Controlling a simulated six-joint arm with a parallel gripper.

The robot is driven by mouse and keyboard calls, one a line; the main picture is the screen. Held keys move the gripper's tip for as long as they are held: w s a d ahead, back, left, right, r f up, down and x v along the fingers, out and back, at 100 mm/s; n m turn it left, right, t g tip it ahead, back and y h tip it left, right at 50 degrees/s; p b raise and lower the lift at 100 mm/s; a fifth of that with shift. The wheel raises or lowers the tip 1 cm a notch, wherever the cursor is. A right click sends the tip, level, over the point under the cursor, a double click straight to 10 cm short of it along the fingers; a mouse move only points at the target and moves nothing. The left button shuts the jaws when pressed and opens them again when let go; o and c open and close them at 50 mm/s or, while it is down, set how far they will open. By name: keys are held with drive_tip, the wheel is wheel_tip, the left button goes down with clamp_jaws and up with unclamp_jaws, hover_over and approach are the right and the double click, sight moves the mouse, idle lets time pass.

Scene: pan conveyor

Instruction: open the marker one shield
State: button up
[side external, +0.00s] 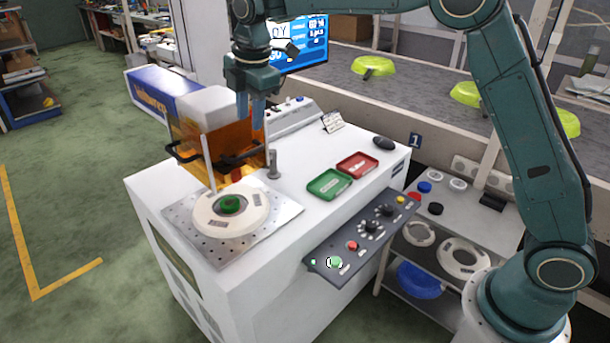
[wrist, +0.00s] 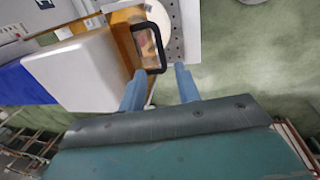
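A black handle (side external: 216,160) sticks out from the shield's front. In the wrist view the handle (wrist: 150,47) is a black loop beside the orange shield (wrist: 124,42), just beyond my fingertips. My gripper (side external: 251,112) points down near the shield's upper right side, above the handle. In the wrist view my gripper (wrist: 159,69) has its fingers apart, with nothing held between them. I cannot tell whether a finger touches the shield.
A green tray (side external: 329,185) and a red tray (side external: 357,165) lie on the white cabinet top. A small post (side external: 273,165) stands right of the shield. A button panel (side external: 361,238) juts from the front. Lime pans (side external: 373,67) sit on the conveyor behind.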

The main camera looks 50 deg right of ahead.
drive_tip(key=r, duration=0.3)
drive_tip(key=s+r, duration=0.1)
drive_tip(key=r, duration=0.1)
drive_tip(key=shift+r, duration=0.4)
drive_tip(key=shift+s, duration=0.1)
drive_tip(key=s+d+r+m+t, duration=0.15)
drive_tip(key=s+d+m, duration=0.3)
drive_tip(key=s, duration=0.55)
drive_tip(key=s+d+r+m+t, duration=0.1)
drive_tip(key=s+d+r+m, duration=0.3)
drive_tip(key=s, duration=0.6)
drive_tip(key=s+f+m, duration=0.4)
drive_tip(key=s+m, duration=0.1)
drive_tip(key=s, duration=0.3)
drive_tip(key=s+d+f+m+t, duration=0.1)
drive_tip(key=s+f+m, duration=0.3)
drive_tip(key=s, duration=0.4)
drive_tip(key=shift+d+f+m, duration=0.15)
drive_tip(key=shift+f+m, duration=0.2)
drive_tip(key=shift+f, duration=0.45)
